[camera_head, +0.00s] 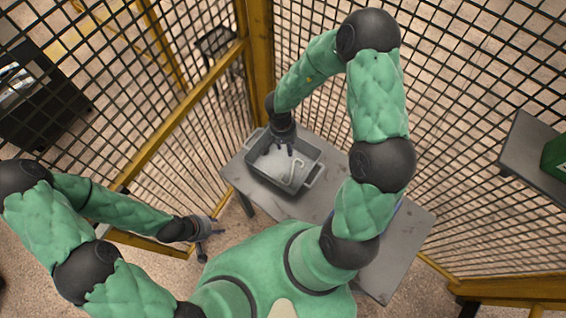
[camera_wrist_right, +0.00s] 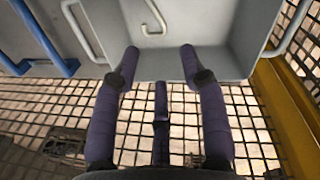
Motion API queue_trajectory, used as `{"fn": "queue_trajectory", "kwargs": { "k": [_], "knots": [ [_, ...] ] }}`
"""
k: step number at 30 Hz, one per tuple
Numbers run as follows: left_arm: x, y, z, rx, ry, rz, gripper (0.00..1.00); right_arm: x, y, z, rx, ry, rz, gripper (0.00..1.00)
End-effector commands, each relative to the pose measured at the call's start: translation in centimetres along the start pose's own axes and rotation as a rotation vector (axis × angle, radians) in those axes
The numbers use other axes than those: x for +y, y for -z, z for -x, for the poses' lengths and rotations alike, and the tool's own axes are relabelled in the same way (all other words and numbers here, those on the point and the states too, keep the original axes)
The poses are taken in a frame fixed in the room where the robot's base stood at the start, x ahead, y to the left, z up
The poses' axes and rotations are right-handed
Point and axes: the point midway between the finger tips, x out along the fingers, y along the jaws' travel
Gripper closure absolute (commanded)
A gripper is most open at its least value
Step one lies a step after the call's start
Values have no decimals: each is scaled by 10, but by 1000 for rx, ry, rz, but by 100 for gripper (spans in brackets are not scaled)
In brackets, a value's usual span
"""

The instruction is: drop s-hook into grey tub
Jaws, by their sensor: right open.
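The grey tub (camera_head: 312,178) stands on the grey table, with a handle on its end. The pale s-hook (camera_head: 295,168) lies inside it on the tub's floor. In the right wrist view the s-hook (camera_wrist_right: 154,14) shows at the top, inside the tub (camera_wrist_right: 205,62). My right gripper (camera_head: 281,148) is over the far left part of the tub, beside the hook and apart from it. Its fingers (camera_wrist_right: 159,60) are spread, with nothing between them. My left gripper (camera_head: 211,240) hangs left of the table, its fingers apart and empty.
The table (camera_head: 385,270) is partly hidden by my right arm. A blue handle-like thing (camera_wrist_right: 42,40) lies left of the tub in the wrist view. Yellow-framed mesh fencing (camera_head: 260,50) closes in behind the table. A side shelf (camera_head: 525,150) with a green box (camera_head: 556,158) is at right.

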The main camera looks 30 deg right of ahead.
Motion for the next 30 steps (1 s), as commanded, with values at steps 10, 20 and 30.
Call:
{"fn": "queue_trajectory", "kwargs": {
  "k": [10,20,30],
  "knots": [
    [0,0,0,0,0,0,60,-1,1,69,4,4,1,57],
    [0,0,0,0,0,0,60,-1,0,99,0,1,1,57],
    [0,0,0,0,0,0,60,0,0,100,-1,1,1,57]
  ]
}}
